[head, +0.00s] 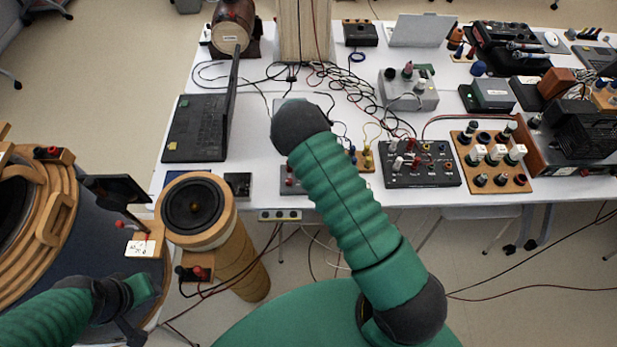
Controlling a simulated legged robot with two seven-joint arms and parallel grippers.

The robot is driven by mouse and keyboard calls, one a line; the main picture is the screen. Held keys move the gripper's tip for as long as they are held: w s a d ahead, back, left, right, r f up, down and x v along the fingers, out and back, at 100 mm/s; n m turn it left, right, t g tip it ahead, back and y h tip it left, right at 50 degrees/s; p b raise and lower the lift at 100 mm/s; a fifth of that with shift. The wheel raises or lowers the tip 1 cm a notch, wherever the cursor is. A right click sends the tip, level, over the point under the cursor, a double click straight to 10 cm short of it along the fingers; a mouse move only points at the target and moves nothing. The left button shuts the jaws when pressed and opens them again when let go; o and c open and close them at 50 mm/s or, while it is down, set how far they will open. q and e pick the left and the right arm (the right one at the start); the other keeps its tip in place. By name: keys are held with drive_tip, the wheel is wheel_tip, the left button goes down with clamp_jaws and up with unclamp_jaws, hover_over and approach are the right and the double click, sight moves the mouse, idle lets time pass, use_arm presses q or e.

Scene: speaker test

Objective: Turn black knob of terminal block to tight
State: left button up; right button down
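A small wooden terminal block (199,260) with a red knob and a black knob (187,274) sits low on the tan cylindrical speaker stand (238,262), below the round speaker (193,206). Another block with a red and a dark knob (50,153) is on the wooden-ringed drum at the left. My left gripper (128,322) is at the lower left, left of and below the speaker's block and apart from it. Its fingers are small and dark, and their opening is unclear. My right arm rises through the middle; its gripper is not visible.
A white label card (141,248) and a dark panel (117,188) stand near the drum. Cables hang beside the speaker stand.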

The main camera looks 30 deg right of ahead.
drive_tip(key=shift+a+f, duration=0.1)
drive_tip(key=shift+a, duration=0.1)
idle(0.3)
drive_tip(key=c, duration=1.2)
unclamp_jaws()
drive_tip(key=shift+w, duration=0.2)
drive_tip(key=shift+c, duration=0.2)
drive_tip(key=shift+s, duration=0.1)
wheel_tip(320, 180, up, 17)
drive_tip(key=shift+f, duration=0.15)
drive_tip(key=s+a+r+n+t, duration=0.1)
drive_tip(key=s+a+n, duration=0.4)
drive_tip(key=n, duration=0.8)
drive_tip(key=s+a+r+n+t, duration=0.1)
drive_tip(key=s+a+r+n, duration=0.2)
drive_tip(key=s+a+n, duration=0.3)
drive_tip(key=s+n, duration=0.5)
drive_tip(key=n, duration=0.3)
drive_tip(key=shift+s+r+t, duration=0.2)
drive_tip(key=shift+s+t, duration=0.05)
drive_tip(key=shift+t, duration=0.05)
